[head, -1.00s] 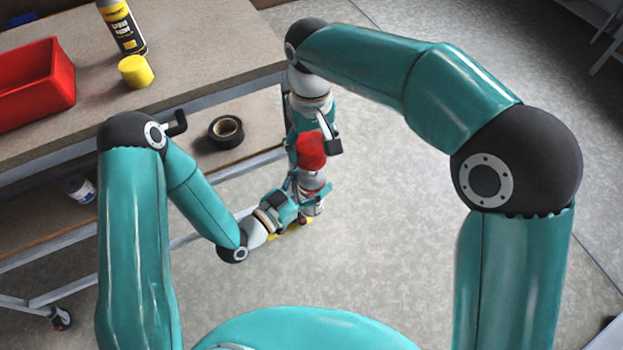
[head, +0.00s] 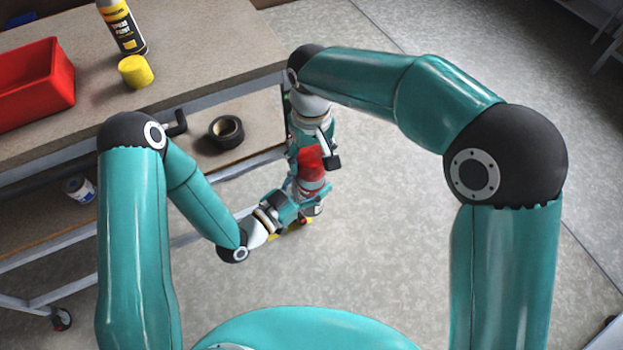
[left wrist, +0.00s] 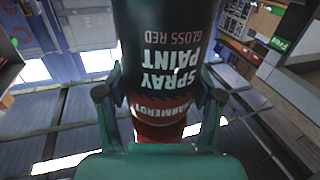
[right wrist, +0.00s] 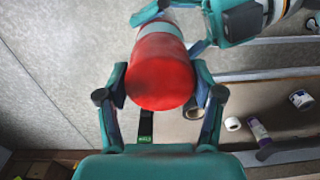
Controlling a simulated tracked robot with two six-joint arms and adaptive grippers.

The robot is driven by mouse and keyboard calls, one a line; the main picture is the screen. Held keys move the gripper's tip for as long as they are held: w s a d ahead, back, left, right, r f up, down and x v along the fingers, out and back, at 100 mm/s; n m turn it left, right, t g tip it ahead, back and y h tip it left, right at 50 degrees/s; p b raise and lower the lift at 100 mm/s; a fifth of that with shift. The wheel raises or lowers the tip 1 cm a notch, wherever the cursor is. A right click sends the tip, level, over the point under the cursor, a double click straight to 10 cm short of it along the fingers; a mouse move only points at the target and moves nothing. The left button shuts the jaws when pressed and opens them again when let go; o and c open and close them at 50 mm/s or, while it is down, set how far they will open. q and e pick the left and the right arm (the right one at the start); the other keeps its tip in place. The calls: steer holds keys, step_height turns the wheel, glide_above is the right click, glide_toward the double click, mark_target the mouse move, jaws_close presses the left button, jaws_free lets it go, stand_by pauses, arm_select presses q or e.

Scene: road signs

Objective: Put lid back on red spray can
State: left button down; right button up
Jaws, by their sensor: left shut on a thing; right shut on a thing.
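The red spray can (head: 312,184) is held upright in front of the cart; its dark "SPRAY PAINT GLOSS RED" label fills the left wrist view (left wrist: 165,50). My left gripper (head: 306,196) is shut around its body. The red lid (head: 308,160) is right above the can's top and partly hidden by my right arm. My right gripper (head: 314,152) is shut on the lid, with a finger on each side in the right wrist view (right wrist: 160,75). The lid lines up with the can and looks close to or touching it; I cannot tell whether it is seated.
The cart's top (head: 195,70) holds a red bin (head: 35,85), a yellow-labelled spray can (head: 122,28) and a yellow cap (head: 136,71).

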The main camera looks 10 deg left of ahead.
steer(key=shift+s+r, duration=0.1)
stand_by(0.6)
steer(key=shift+f, duration=0.9)
steer(key=shift+f, duration=0.7)
steer(key=o, duration=0.8)
steer(key=shift+r, duration=0.1)
step_height(320, 180, up, 12)
steer(key=shift+f, duration=0.1)
